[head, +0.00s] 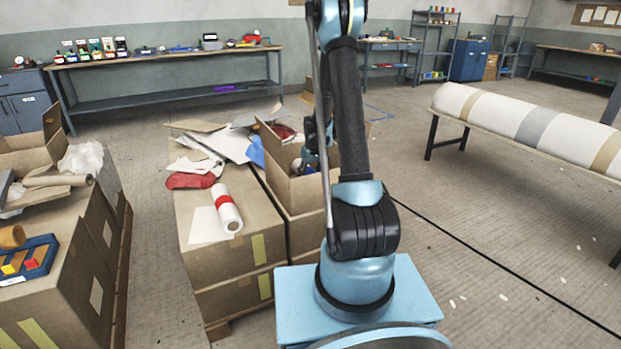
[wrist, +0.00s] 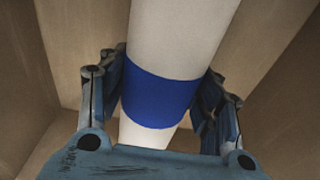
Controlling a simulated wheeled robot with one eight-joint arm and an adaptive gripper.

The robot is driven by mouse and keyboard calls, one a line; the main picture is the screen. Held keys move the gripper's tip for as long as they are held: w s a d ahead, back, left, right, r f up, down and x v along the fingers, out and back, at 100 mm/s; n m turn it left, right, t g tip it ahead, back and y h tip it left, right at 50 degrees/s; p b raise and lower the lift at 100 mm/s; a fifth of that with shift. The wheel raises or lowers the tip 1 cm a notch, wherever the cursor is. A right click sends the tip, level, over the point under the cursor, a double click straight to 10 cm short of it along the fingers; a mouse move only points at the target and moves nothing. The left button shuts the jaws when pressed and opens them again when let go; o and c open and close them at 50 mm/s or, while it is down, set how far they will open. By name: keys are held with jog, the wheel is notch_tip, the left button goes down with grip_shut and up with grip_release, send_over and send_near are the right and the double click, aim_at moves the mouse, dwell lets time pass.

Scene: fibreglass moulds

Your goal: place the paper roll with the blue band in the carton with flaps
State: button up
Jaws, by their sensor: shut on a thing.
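The white paper roll with the blue band (wrist: 160,97) lies between the two fingers of my gripper (wrist: 164,88) in the wrist view. The fingers are shut on it at the band. Brown cardboard walls of the carton with flaps (wrist: 275,55) surround the roll and fingers in that view. In the head view the carton (head: 312,190) stands open behind my arm, with a flap raised at its left. My gripper (head: 310,158) shows there at the carton's opening, partly hidden by my arm. Whether the roll touches the carton's bottom cannot be told.
A paper roll with a red band (head: 228,208) lies on the box stack left of the carton, near a red cloth (head: 190,181) and loose scraps (head: 228,143). Another loaded stack (head: 90,235) stands at the left. A padded bench (head: 535,122) is at the right.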

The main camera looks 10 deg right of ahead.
jog(key=o, duration=1.4)
jog(key=shift+o, duration=0.2)
